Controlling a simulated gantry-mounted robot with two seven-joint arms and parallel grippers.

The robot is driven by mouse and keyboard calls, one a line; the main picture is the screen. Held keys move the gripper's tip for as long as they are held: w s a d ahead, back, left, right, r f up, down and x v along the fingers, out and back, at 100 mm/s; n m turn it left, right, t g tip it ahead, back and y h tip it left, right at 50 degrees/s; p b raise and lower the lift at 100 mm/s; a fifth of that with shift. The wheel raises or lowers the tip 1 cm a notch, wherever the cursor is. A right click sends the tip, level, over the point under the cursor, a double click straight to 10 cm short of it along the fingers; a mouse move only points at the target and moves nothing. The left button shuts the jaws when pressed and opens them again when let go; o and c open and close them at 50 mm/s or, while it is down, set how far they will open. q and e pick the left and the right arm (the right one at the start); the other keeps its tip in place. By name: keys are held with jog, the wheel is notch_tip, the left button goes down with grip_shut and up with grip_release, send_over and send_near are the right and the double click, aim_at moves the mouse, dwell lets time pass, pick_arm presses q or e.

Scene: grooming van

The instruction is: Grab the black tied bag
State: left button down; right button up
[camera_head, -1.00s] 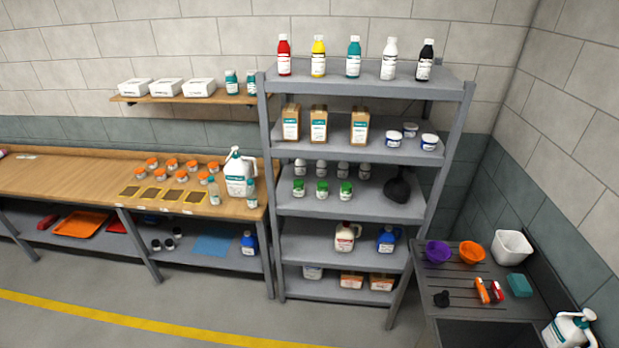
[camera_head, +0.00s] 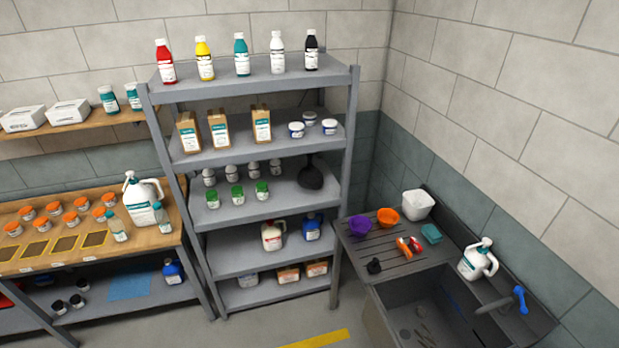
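A black rounded thing with a narrow neck, which looks like the black tied bag (camera_head: 311,177), stands at the right end of the middle shelf of the grey shelving rack (camera_head: 265,211). White-capped and green-capped jars (camera_head: 236,194) stand to its left. A smaller black thing (camera_head: 374,266) lies on the ribbed drainboard, too small to identify. Neither of my grippers is in view.
The sink (camera_head: 425,305) with its drainboard (camera_head: 390,255) stands right of the rack, holding bowls, a white tub and a white jug (camera_head: 478,260). A wooden workbench (camera_head: 60,262) is at left. Floor shows in front of the rack.

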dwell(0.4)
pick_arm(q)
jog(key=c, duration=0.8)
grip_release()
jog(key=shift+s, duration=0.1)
